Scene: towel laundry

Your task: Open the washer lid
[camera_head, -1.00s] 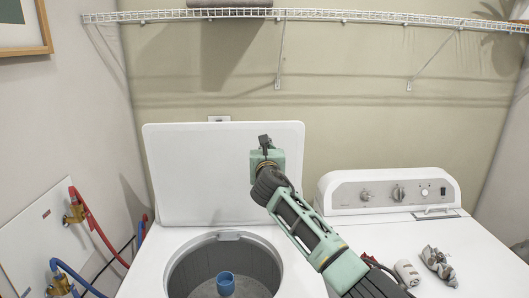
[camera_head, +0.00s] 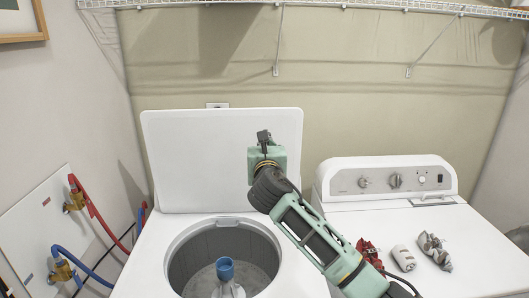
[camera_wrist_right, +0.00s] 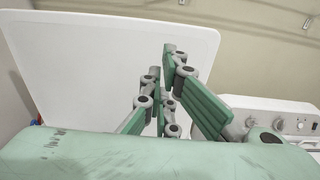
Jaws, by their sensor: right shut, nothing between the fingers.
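The white washer lid (camera_head: 205,160) stands raised and upright behind the open round drum (camera_head: 225,262) of the washer. The lid also fills the left of the right wrist view (camera_wrist_right: 100,60). My right arm reaches in from the lower right of the head view, with its wrist in front of the lid's right part. My right gripper (camera_wrist_right: 168,92) is shut and empty, its green and grey fingers seen against the lid and the wall. I cannot tell whether it touches the lid. In the head view its fingertips are hidden behind the wrist. My left gripper is not in view.
Red and blue hoses (camera_head: 98,222) run at the left wall. A wire shelf (camera_head: 345,5) hangs above.

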